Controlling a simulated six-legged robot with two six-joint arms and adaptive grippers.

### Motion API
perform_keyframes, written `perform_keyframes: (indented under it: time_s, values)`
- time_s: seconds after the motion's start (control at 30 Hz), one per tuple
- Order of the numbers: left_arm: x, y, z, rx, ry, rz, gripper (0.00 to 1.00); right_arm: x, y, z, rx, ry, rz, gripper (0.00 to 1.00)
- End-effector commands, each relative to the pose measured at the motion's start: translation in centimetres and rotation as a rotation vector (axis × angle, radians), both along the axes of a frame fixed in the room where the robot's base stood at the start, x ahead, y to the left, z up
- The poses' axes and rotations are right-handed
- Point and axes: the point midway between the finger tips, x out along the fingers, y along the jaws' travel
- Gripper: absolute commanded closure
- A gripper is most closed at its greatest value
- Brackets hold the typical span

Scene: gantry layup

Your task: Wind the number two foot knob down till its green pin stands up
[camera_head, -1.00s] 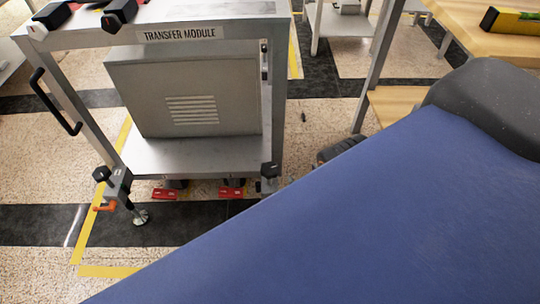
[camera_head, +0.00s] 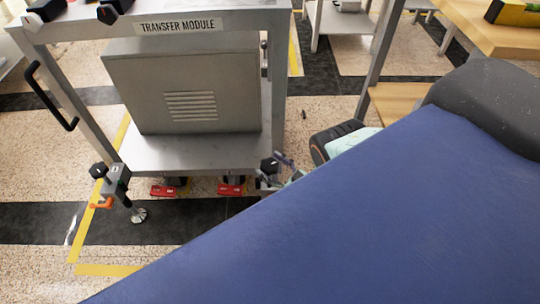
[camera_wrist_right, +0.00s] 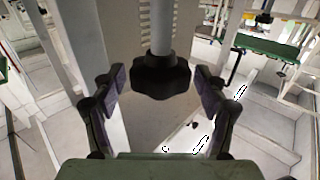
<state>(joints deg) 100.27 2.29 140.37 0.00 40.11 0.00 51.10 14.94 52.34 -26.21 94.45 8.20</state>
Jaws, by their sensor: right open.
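The transfer module (camera_head: 190,150) stands ahead, a grey metal frame cart. A black foot knob (camera_head: 268,165) sits at its near right corner; its number cannot be read. My right gripper (camera_head: 273,171) is open beside this knob. In the right wrist view, a black lobed knob (camera_wrist_right: 161,76) on a grey stem lies between the spread fingers of the right gripper (camera_wrist_right: 160,84), with gaps on both sides. Another black foot knob (camera_head: 98,170) sits on a grey bracket at the left corner, above a foot pad. No green pin can be made out. My left gripper is out of view.
Two red pedals (camera_head: 231,189) are under the module's front edge, left of the gripper. An orange lever (camera_head: 102,204) is at the left foot. Yellow tape (camera_head: 110,270) marks the floor. A wooden bench (camera_head: 470,25) stands at the upper right.

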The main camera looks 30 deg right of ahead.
Motion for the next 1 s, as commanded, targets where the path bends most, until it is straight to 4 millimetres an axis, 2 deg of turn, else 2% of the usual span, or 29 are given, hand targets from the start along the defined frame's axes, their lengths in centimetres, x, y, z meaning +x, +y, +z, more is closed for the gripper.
perform_keyframes:
  time_s: [0.33, 0.9, 1.0]
  values:
    - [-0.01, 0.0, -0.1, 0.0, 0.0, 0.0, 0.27, 0.41, 0.11, 0.02, 0.0, 0.001, 0.0, 0.28]
    - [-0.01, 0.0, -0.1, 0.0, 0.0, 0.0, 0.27, 0.37, 0.11, 0.0, 0.001, 0.001, 0.0, 0.76]
    - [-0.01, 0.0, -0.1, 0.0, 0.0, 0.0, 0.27, 0.36, 0.11, 0.0, 0.001, 0.001, 0.0, 0.82]
